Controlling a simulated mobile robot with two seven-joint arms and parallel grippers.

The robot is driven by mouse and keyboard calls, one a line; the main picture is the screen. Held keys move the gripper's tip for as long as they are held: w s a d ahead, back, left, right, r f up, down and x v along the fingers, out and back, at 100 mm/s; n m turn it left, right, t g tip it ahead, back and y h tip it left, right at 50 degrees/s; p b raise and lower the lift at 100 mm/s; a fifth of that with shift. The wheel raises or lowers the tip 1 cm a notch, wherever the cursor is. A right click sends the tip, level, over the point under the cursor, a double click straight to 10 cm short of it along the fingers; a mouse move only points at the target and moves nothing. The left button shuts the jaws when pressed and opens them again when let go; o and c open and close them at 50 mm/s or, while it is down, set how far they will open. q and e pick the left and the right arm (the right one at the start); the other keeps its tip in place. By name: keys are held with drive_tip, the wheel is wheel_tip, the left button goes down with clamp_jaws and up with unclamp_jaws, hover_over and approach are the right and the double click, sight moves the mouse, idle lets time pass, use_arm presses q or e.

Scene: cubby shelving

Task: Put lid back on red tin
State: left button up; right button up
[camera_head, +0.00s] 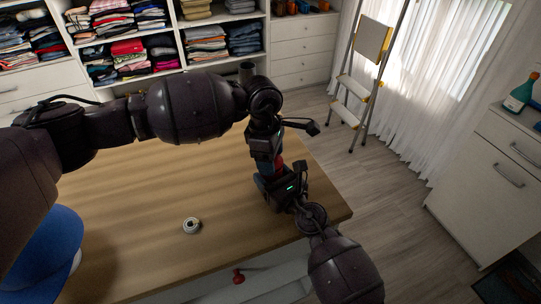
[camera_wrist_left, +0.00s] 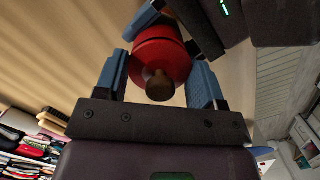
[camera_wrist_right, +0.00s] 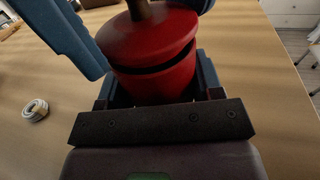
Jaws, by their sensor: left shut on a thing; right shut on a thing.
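The red tin (camera_wrist_right: 157,86) is between the blue fingers of my right gripper (camera_wrist_right: 153,80), which is shut on it above the table. The red lid (camera_wrist_right: 148,42), with a brown knob (camera_wrist_left: 160,86), is at the tin's mouth. A dark gap shows between lid and tin, wider toward the right in the right wrist view, so the lid looks slightly tilted. My left gripper (camera_wrist_left: 160,55) is shut on the lid, its blue fingers on either side. In the head view, a bit of red (camera_head: 280,160) shows between the grippers; the rest is hidden.
A white roll-like object (camera_head: 191,226) lies on the wooden table (camera_head: 130,210), left of the grippers. Most of the tabletop is clear. Shelves of folded clothes (camera_head: 130,50) stand behind, a stepladder (camera_head: 355,80) behind right, and a white cabinet (camera_head: 490,180) at the right.

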use_arm(q)
drive_tip(key=shift+f, duration=0.55)
drive_tip(key=o, duration=1)
drive_tip(key=shift+c, duration=0.2)
wheel_tip(320, 180, up, 12)
drive_tip(key=a, duration=0.1)
drive_tip(key=shift+w+a, duration=0.2)
use_arm(e)
drive_tip(key=o, duration=1.4)
drive_tip(key=shift+c, duration=0.2)
